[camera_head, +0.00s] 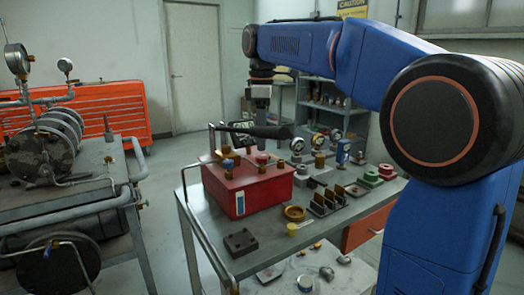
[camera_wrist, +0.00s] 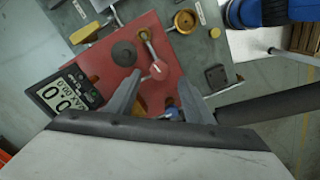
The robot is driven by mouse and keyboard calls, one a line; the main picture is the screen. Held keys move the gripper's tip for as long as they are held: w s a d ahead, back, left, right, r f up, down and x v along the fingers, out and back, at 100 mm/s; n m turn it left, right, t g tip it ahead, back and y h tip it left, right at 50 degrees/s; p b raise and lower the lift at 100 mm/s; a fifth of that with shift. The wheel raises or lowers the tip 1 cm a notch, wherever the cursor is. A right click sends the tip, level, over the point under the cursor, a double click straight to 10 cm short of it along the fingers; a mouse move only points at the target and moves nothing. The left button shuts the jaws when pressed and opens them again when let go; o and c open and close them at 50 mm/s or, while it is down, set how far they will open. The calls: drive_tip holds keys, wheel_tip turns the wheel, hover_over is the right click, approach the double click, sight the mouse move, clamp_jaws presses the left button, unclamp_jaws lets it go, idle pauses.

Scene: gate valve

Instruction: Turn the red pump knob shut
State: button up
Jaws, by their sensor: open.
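The red pump box (camera_head: 238,196) stands on the metal cart; its red top also fills the middle of the wrist view (camera_wrist: 110,75). The red knob (camera_wrist: 158,70) is on that top at the end of a short metal stem, and shows in the head view (camera_head: 261,157) as a small pinkish-red cap. My gripper (camera_wrist: 160,79) is open above the box, its two fingers on either side of the red knob in the picture. I cannot tell how far above the knob the fingertips are. In the head view my gripper (camera_head: 262,145) is partly hidden by a dark bar.
A blue knob (camera_wrist: 170,113) is close to my right finger. A digital meter (camera_wrist: 65,94) and a dark round cap (camera_wrist: 123,53) are to the left.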

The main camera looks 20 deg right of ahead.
sight(262, 156)
drive_tip(key=shift+f, duration=2.25)
drive_tip(key=c, duration=1)
